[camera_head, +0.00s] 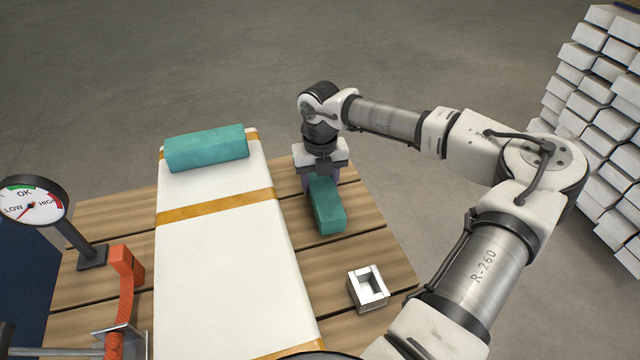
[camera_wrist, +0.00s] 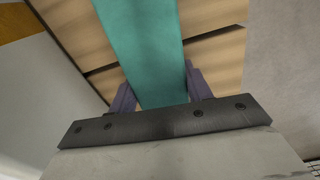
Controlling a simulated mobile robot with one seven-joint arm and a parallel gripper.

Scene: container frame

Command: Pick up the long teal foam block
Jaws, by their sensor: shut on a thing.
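A teal foam block (camera_head: 328,208) is at the right part of the wooden slatted table, to the right of the white padded panel. My gripper (camera_head: 322,184) is over its far end, pointing down, with its fingers shut on the block. In the wrist view the block (camera_wrist: 143,45) runs up from between the two purple fingers (camera_wrist: 158,92). I cannot tell whether the block touches the slats or is slightly above them. A second teal foam block (camera_head: 206,148) lies across the far end of the white panel, apart from my gripper.
The white panel (camera_head: 212,245) with ochre bands lies along the table (camera_head: 375,250). A small white square holder (camera_head: 368,288) stands near the right front. A dial gauge (camera_head: 32,200) and an orange curved piece (camera_head: 126,285) are at left. White stacked blocks (camera_head: 590,90) rise at right.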

